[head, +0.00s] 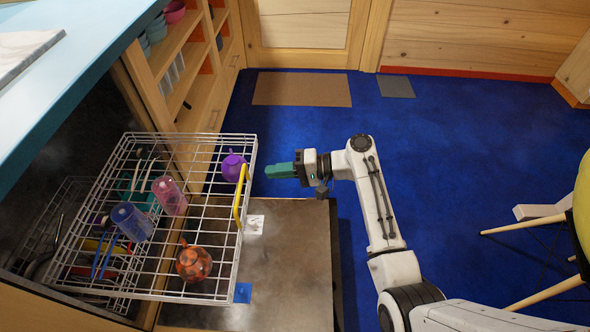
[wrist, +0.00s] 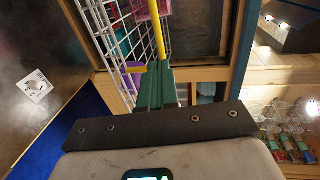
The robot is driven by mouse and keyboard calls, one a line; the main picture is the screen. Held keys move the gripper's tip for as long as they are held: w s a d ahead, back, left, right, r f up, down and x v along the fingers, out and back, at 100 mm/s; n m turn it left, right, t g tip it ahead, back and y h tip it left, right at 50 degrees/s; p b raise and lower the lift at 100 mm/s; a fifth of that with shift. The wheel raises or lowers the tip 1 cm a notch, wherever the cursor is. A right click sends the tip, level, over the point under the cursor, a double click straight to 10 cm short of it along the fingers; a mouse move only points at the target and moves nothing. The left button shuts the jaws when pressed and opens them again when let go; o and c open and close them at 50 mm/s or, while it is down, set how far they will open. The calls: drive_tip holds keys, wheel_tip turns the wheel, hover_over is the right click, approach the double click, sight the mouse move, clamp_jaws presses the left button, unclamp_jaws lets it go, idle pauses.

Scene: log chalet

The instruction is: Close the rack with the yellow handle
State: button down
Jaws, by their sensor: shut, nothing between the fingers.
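The wire rack (head: 215,257) is pulled out of the dishwasher, above its lowered door (head: 290,275). The yellow handle (head: 241,197) is on the rack's outer front side, facing my gripper. My gripper (head: 268,171) has green fingers that are shut and empty, just outside the rack near the handle's far end. In the wrist view the yellow handle (wrist: 158,38) shows just beyond the fingertips (wrist: 155,68). Whether they touch it, I cannot tell.
The rack holds a purple item (head: 233,168), a pink cup (head: 169,195), a blue cup (head: 131,221) and an orange patterned item (head: 194,264). Open shelves (head: 183,50) stand beyond it. A yellow chair (head: 582,200) is at right. Blue floor (head: 450,150) between is clear.

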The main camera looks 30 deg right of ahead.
drive_tip(key=x, duration=0.5)
drive_tip(key=shift+w+a+b, duration=0.15)
drive_tip(key=shift+a+b, duration=0.1)
drive_tip(key=shift+b, duration=0.1)
drive_tip(key=shift+a, duration=0.1)
